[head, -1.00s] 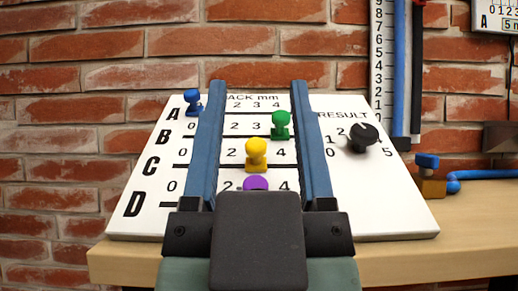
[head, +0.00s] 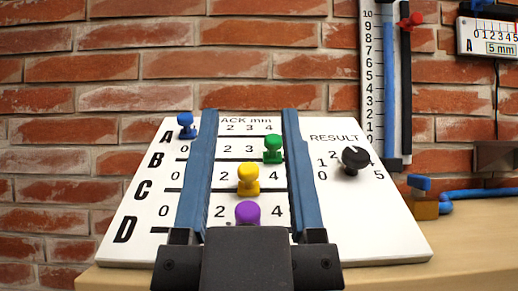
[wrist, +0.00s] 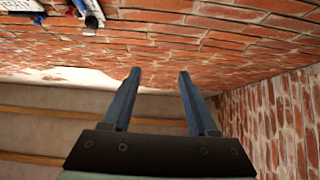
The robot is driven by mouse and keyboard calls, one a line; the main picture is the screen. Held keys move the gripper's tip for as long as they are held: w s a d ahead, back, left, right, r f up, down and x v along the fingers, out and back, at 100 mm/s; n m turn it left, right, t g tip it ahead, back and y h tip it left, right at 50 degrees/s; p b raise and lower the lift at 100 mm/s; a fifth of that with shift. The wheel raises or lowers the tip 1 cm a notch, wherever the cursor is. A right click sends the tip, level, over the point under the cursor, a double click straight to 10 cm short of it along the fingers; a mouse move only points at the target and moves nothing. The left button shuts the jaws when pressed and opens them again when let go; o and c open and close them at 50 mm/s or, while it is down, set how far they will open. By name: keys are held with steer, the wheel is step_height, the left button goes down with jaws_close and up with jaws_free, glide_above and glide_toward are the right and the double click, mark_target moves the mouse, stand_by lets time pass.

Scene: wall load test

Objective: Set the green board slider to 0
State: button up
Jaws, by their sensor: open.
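The white tilted board (head: 380,225) has lettered rows A to D. The green slider (head: 273,148) stands in row B, toward the right end where the 4 is hidden. The 0 of that row shows at the left. The blue slider (head: 186,125) is at the left of row A, the yellow slider (head: 248,178) in row C and the purple slider (head: 247,212) in row D. My gripper (head: 249,113) is open and empty, its fingers in front of the board, overlapping it left and right of the green slider. In the wrist view my gripper (wrist: 160,72) has only brick wall between its fingertips.
A black RESULT knob (head: 355,160) is on the board's right. A vertical scale (head: 372,80) with a red-knobbed bar is on the brick wall. A brass block (head: 425,205) and blue tube (head: 490,194) are on the wooden table (head: 450,250).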

step_height(320, 180, up, 13)
steer(key=p, duration=1.4)
step_height(320, 180, up, 3)
steer(key=w+h+p, duration=0.1)
steer(key=w+p, duration=0.2)
steer(key=p, duration=0.2)
steer(key=m+g+p, duration=0.1)
steer(key=g+p, duration=0.5)
steer(key=p, duration=2)
glide_above(274, 141)
steer(key=s, duration=0.3)
step_height(274, 141, down, 7)
steer(key=s+f+n+g+y+p, duration=0.1)
steer(key=s+f+g+p, duration=0.2)
steer(key=s+f+p, duration=0.8)
steer(key=w+p, duration=0.1)
steer(key=w, duration=0.4)
steer(key=w+r+p, duration=0.1)
steer(key=w, duration=0.9)
steer(key=shift+r+p, duration=0.4)
